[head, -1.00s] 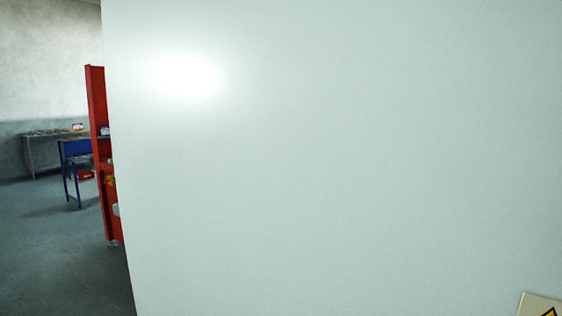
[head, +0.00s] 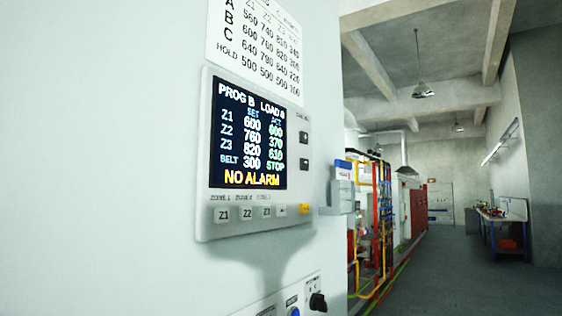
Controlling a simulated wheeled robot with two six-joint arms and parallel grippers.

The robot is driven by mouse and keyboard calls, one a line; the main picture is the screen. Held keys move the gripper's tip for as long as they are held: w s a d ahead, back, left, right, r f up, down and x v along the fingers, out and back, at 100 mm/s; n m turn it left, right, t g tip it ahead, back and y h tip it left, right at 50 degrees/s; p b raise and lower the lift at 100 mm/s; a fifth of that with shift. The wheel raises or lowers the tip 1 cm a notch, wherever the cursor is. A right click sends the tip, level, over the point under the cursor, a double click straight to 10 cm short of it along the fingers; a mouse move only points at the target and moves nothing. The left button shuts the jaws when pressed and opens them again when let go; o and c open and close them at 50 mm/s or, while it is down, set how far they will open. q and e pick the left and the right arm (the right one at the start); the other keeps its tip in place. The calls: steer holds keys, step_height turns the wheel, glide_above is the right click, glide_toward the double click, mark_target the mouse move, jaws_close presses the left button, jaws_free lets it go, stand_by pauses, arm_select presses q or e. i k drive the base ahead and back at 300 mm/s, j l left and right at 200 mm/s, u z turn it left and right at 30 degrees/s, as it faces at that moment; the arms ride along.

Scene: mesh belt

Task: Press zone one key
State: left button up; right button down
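The zone one key (head: 222,214), marked Z1, is the leftmost key in the row under the screen of a control panel (head: 207,150). The screen (head: 249,135) reads PROG B, lists Z1, Z2, Z3 and BELT values, and shows NO ALARM. The panel is on a white cabinet face, seen at a slant. Neither of my grippers is in the head view.
A printed table sheet (head: 256,40) hangs above the panel. Lower down are a blue button (head: 294,311) and a black knob (head: 318,302). Right of the cabinet are red and yellow pipework (head: 376,215), open grey floor (head: 450,275) and a workbench (head: 502,225).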

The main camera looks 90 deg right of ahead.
mark_target(221, 214)
steer(key=z, duration=2.6)
